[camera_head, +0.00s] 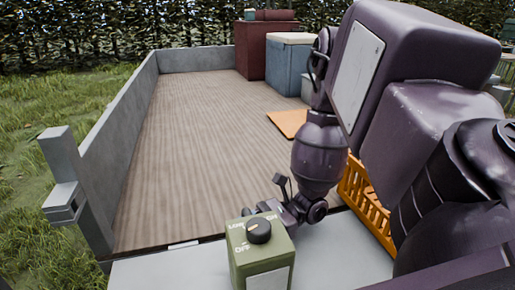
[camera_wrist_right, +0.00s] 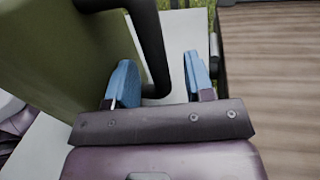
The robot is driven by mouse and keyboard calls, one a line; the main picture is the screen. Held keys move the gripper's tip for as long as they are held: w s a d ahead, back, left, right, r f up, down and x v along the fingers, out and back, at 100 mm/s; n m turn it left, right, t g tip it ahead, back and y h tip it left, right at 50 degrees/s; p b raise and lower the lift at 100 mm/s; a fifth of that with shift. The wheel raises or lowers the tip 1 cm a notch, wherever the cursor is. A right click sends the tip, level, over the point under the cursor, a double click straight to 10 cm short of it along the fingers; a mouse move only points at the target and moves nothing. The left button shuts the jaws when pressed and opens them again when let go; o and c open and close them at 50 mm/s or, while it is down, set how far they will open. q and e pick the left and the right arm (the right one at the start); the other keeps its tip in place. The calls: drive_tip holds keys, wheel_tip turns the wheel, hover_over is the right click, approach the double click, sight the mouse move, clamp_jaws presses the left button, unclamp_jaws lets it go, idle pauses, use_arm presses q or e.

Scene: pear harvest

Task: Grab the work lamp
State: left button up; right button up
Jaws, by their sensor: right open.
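The work lamp (camera_head: 262,254) is a green box with a black knob on top marked LOW, ON and OFF. It stands upright on the pale ledge at the bottom of the head view. In the right wrist view the lamp's green body (camera_wrist_right: 55,55) fills the left, with a black handle (camera_wrist_right: 153,50) curving out from it. My right gripper (camera_wrist_right: 160,84) is open, its blue fingers on either side of the handle; whether either touches it I cannot tell. In the head view my right gripper (camera_head: 287,203) is just behind the lamp, partly hidden by it. My left gripper is not in view.
The pale ledge (camera_head: 150,272) runs along the front of a wooden truck bed (camera_head: 200,120) with a grey side wall (camera_head: 118,115). An orange crate (camera_head: 364,208) is partly behind my right arm. An orange mat (camera_head: 286,123), a blue box (camera_head: 287,68) and a red box (camera_head: 258,50) are farther back.

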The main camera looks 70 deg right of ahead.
clamp_jaws()
idle(0.6)
